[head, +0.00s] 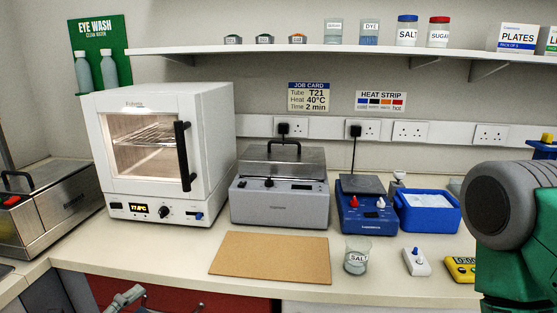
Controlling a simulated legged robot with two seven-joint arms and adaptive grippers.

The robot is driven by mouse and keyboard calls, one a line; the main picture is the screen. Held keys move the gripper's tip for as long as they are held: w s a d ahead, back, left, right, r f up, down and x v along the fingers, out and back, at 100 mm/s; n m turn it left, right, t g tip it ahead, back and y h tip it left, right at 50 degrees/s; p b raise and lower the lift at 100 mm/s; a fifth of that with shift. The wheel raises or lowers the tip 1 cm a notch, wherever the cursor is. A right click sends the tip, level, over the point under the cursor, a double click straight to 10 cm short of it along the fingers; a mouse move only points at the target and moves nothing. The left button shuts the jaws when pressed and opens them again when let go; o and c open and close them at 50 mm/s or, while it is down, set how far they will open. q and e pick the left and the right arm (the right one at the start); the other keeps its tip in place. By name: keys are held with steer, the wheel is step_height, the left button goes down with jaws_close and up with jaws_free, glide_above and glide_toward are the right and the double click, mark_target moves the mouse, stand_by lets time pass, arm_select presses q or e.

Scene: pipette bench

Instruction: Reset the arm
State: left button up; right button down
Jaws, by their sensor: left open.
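My left gripper (126,298) shows small at the bottom left edge of the head view, below the front edge of the bench. It is open, and I see nothing between its fingers. Most of my left arm is out of view. My right arm (515,220), green with a dark grey rounded joint, fills the right edge. Its gripper is outside the picture.
On the bench (130,250) stand a white incubator (200,145), a grey lidded bath (280,205), a blue hotplate (367,218), a blue ice tray (432,222), a SALT beaker (357,258) and a brown mat (270,258). A shelf (300,50) with jars hangs above.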

arm_select(q)
steer(key=s+d+f+m+g+h, duration=0.4)
steer(key=s+d+m+g+h, duration=0.35)
steer(key=s+d+m, duration=0.5)
steer(key=s+d+f+m+g+y+b, duration=0.1)
steer(key=s+d+f+m+g, duration=0.45)
steer(key=s+g, duration=0.3)
steer(key=s+a+f+m+g+y, duration=0.4)
steer(key=s+f+m+g+y, duration=0.15)
steer(key=s+m, duration=0.4)
steer(key=s+a+f+m+y+b, duration=0.1)
steer(key=s+a+f+m+y, duration=0.3)
steer(key=a+f+m+y, duration=0.35)
steer(key=w+a+m+t, duration=0.5)
steer(key=w+m, duration=0.3)
steer(key=m, duration=0.5)
steer(key=shift+w+a+f+t+y+b, duration=0.25)
steer(key=shift+w+t+y+b, duration=0.1)
steer(key=shift+t+y, duration=0.15)
